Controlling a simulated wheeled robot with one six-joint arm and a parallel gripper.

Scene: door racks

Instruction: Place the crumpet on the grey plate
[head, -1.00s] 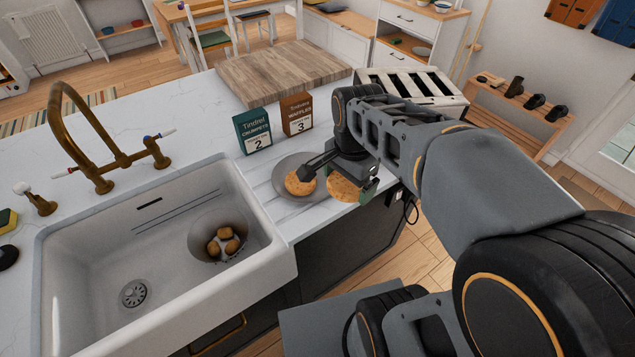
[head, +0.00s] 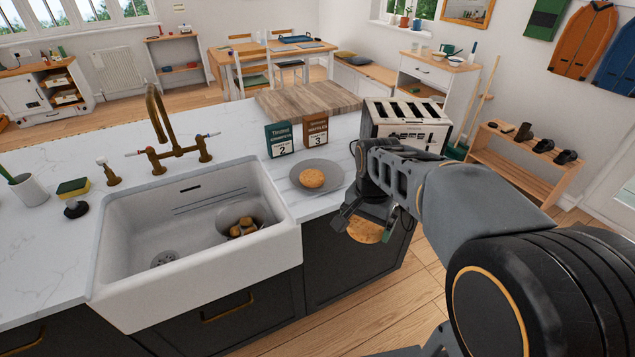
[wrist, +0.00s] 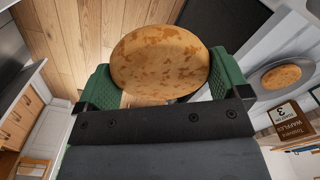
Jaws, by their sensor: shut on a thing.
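A round, flat, brown-patched crumpet (wrist: 160,62) is held between the green pads of my gripper (wrist: 158,82) in the wrist view. In the head view my gripper (head: 366,221) and the held crumpet (head: 364,231) are beyond the counter's front edge, against the dark cabinet front. The grey plate (head: 330,168) lies on the counter, up and left of my gripper and apart from it. A second round, golden crumpet (head: 311,178) lies on that plate. The plate (wrist: 259,84) also shows at the right of the wrist view.
A teal crumpet box (head: 280,139) and a brown waffle box (head: 315,132) stand behind the plate. A white toaster (head: 405,125) stands to their right. The sink (head: 200,262) is left of the plate, with a bowl (head: 256,210) of brown pieces in it.

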